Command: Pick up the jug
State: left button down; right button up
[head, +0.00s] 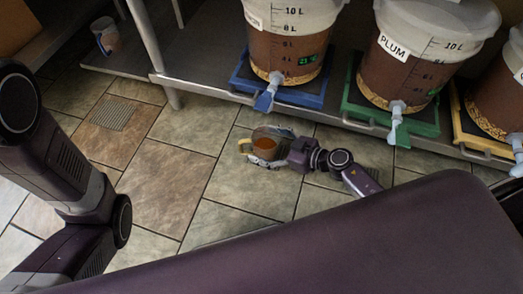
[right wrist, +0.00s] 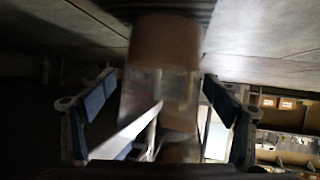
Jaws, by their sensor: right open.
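The jug (head: 264,143) is over the tiled floor in front of the bucket stand, with amber-brown liquid inside and a tan handle on its left. I cannot tell what it rests on. My right gripper (head: 272,149) is at the jug, its fingers spread around it. In the right wrist view the jug (right wrist: 165,50) is a blurred brown and clear shape between the two open blue-padded fingers (right wrist: 159,88). Gaps show on both sides. My left arm is at the left edge of the head view; its gripper is out of view.
White-topped buckets of brown contents stand on blue (head: 290,97), green (head: 420,128) and yellow (head: 470,138) trays, their taps overhanging the front. A mug-like container (head: 105,37) stands at the upper left. A metal stand leg (head: 153,45) is left of the buckets.

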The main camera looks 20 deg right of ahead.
jog(key=shift+w+a+f, duration=0.2)
jog(key=shift+w+a, duration=0.1)
jog(key=shift+w, duration=0.05)
jog(key=shift+c, duration=0.7)
jog(key=c, duration=1.3)
jog(key=shift+c, duration=0.4)
jog(key=shift+r, duration=0.1)
